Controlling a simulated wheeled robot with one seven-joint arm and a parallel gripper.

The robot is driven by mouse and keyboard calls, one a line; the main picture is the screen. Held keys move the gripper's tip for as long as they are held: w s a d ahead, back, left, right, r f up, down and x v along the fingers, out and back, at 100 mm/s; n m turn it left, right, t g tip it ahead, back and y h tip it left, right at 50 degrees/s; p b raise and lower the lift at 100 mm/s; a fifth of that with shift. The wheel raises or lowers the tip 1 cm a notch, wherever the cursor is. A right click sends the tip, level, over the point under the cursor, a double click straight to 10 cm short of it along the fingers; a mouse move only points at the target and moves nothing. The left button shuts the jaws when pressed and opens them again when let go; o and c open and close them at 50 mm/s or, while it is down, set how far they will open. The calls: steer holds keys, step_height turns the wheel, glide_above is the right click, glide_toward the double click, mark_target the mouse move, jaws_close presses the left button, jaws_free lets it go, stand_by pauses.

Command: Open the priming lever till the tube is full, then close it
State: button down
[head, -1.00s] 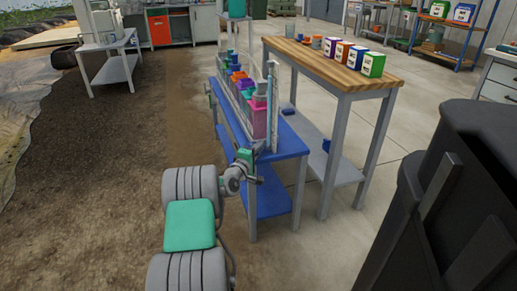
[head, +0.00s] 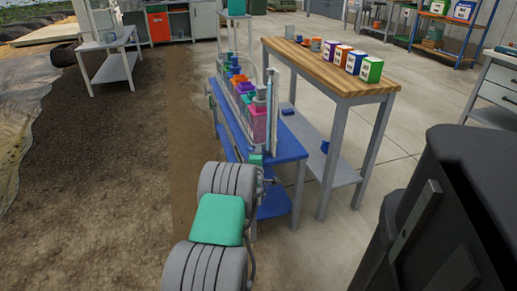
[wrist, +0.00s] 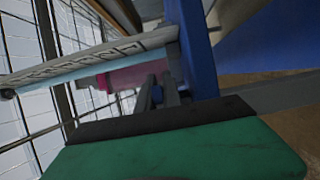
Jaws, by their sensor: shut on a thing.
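The clear tube (head: 269,112) with a scale plate stands upright at the near end of the blue bench (head: 285,143). In the wrist view the tube (wrist: 60,80) runs across the upper left, with pale blue along it; its fill level is unclear. A pink block (wrist: 130,76) shows behind it. My gripper (wrist: 158,94) has its dark fingers close together beside the bench's blue edge, just past the tube's lower end. It is shut on a small part, seemingly the priming lever, which is mostly hidden by the fingers.
Several coloured blocks (head: 240,84) line the blue bench behind the tube. A wooden-topped table (head: 330,70) with several small boxes (head: 356,60) stands close on the right. Bare soil (head: 110,170) lies open to the left, and clear concrete (head: 310,235) in front right.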

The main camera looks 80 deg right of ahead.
steer(key=t+b, duration=0.1)
steer(key=n+t+b, duration=0.1)
steer(key=b, duration=0.1)
steer(key=f+n+t+b, duration=0.1)
steer(key=shift+s+d+t+y, duration=0.2)
steer(key=shift+d+t+y, duration=0.1)
steer(key=shift+d+y, duration=0.1)
steer(key=n+t+y+b, duration=0.1)
steer(key=n+t+b, duration=0.1)
steer(key=b, duration=0.1)
steer(key=shift+w+d+r, duration=0.1)
steer(key=shift+d, duration=0.1)
steer(key=n+t, duration=0.1)
steer(key=t+y, duration=0.1)
steer(key=n+t+y+b, duration=0.1)
steer(key=shift+w+d+r+n+t, duration=0.25)
steer(key=shift+r+n+t, duration=0.05)
steer(key=shift+r+t, duration=0.1)
steer(key=shift+w+d+n+t+y, duration=0.1)
steer(key=shift+w+n+t+y, duration=0.1)
steer(key=shift+n+t+y, duration=0.4)
steer(key=shift+w+d+n+t+y, duration=0.1)
steer(key=shift+w+n+t+y, duration=0.05)
steer(key=shift+n+t+y, duration=0.45)
steer(key=shift+w+t+y, duration=0.1)
steer(key=shift+t+y, duration=0.2)
steer(key=shift+y, duration=0.2)
